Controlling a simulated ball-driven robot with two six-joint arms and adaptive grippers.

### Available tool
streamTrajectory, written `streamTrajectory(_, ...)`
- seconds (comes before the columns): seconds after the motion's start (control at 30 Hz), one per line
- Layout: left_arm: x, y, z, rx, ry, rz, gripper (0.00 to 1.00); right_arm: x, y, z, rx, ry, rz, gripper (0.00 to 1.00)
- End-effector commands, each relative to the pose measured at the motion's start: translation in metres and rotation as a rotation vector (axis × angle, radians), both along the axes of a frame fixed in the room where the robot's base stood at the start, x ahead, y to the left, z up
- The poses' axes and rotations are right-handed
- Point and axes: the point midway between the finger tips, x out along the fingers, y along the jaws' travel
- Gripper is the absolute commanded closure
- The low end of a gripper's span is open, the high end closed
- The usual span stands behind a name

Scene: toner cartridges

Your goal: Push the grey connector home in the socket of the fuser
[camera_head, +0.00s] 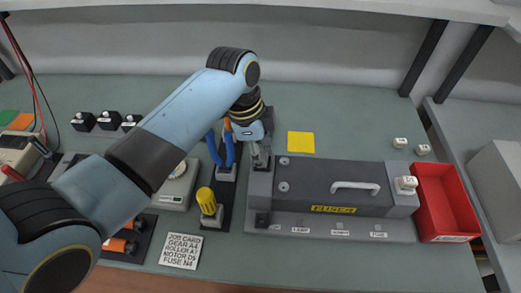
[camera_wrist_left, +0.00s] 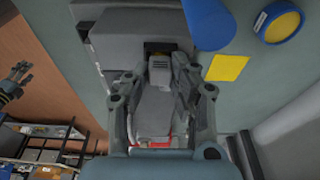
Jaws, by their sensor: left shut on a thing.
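The fuser (camera_head: 310,178) is a long dark grey box with a light handle and a yellow label, lying on the bench in the head view. My left gripper (camera_head: 261,160) points down at its left end. In the left wrist view the left gripper (camera_wrist_left: 160,88) is shut on the grey connector (camera_wrist_left: 158,68), which lies between its fingers. In the head view the gripper hides the connector. A dark gripper, apparently my right one (camera_wrist_left: 18,76), shows small at the left wrist view's edge.
A red bin (camera_head: 445,203) stands right of the fuser. A printed card (camera_head: 181,252) lies in front. Bench behind the fuser is mostly clear.

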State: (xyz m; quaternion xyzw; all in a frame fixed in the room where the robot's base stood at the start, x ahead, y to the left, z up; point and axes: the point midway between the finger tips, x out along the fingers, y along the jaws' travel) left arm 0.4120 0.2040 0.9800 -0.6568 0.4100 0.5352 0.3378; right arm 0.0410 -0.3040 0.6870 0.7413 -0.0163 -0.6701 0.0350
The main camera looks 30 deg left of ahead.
Motion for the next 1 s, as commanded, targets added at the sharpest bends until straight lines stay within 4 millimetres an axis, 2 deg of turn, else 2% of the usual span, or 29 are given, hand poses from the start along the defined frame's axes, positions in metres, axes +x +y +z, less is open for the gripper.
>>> streamTrajectory(0.07, -0.001, 0.0, -0.001, 0.0, 0.001, 0.0, 1.0, 0.0, 0.0, 0.0, 0.0, 0.0, 0.0, 0.39)
streamTrajectory(0.1, -0.001, 0.0, -0.001, 0.0, 0.001, 0.0, 0.76, 0.0, 0.0, 0.0, 0.0, 0.0, 0.0, 0.39)
streamTrajectory(0.3, -0.001, 0.0, 0.0, 0.0, 0.001, 0.0, 0.5, 0.0, 0.0, 0.0, 0.0, 0.0, 0.0, 0.39)
streamTrajectory(0.57, 0.0, 0.0, 0.001, 0.001, 0.0, 0.0, 0.5, 0.0, -0.005, 0.0, -0.006, 0.0, 0.001, 0.39)
streamTrajectory(0.67, 0.0, 0.002, 0.007, 0.0, -0.001, 0.0, 0.5, 0.0, -0.005, 0.0, -0.006, 0.0, 0.001, 0.39)
streamTrajectory(0.77, -0.001, 0.004, 0.022, 0.001, -0.003, 0.0, 0.5, 0.0, -0.004, 0.0, -0.005, 0.0, 0.001, 0.39)
streamTrajectory(1.0, -0.006, 0.014, 0.075, 0.002, -0.004, 0.0, 0.5, 0.0, -0.003, 0.0, -0.003, 0.0, 0.001, 0.39)
